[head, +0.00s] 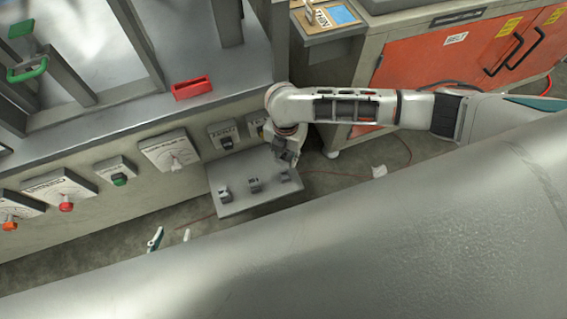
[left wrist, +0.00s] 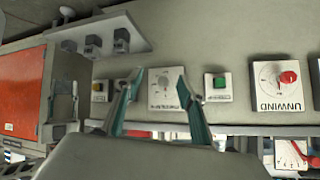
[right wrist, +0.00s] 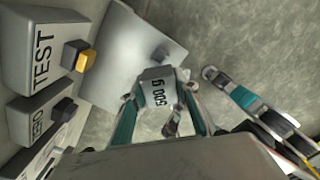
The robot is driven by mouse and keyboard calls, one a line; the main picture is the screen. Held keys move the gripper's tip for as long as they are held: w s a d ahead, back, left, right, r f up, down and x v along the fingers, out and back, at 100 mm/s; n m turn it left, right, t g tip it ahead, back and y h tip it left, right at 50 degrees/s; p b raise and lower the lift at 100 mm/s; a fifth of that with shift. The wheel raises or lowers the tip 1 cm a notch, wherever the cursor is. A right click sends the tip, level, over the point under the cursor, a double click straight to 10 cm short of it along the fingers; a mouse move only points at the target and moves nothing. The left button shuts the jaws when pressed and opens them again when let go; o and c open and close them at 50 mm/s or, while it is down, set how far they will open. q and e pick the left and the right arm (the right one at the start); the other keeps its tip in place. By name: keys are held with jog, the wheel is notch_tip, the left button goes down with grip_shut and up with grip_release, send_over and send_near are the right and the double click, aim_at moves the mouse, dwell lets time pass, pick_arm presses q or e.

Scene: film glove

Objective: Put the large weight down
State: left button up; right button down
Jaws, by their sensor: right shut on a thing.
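The large weight (right wrist: 157,92), a grey block marked 500 g, sits between the fingers of my right gripper (right wrist: 165,112), which is shut on it. In the right wrist view it overlaps the grey shelf (right wrist: 118,50); I cannot tell whether it touches. In the head view my right gripper (head: 284,152) is above the right end of the shelf (head: 240,206). Small dark weights stand there, one at the left (head: 224,193) and one in the middle (head: 254,184). My left gripper (head: 171,238) is open and empty, left of and in front of the shelf; its fingers show in the left wrist view (left wrist: 160,85).
The machine panel behind the shelf carries knobs and buttons, among them a TEST box (right wrist: 45,45) with a yellow button. A red tray (head: 192,88) lies on the machine ledge. An orange cabinet (head: 430,75) stands at the right. The shelf's front part is bare.

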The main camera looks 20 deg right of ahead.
aim_at(285, 165)
jog(key=shift+f, duration=0.5)
notch_tip(285, 165, down, 5)
jog(key=shift+s+r+b, duration=0.1)
jog(key=shift+b, duration=1)
jog(key=shift+f, duration=0.45)
jog(key=shift+w+r, duration=0.1)
jog(key=shift+w, duration=0.15)
pick_arm(q)
jog(key=shift+w+d, duration=0.35)
jog(key=shift+d, duration=0.05)
pick_arm(e)
jog(key=shift+f, duration=0.35)
jog(key=shift+s+f, duration=0.1)
jog(key=shift+f, duration=0.1)
jog(key=c, duration=1.5)
grip_release()
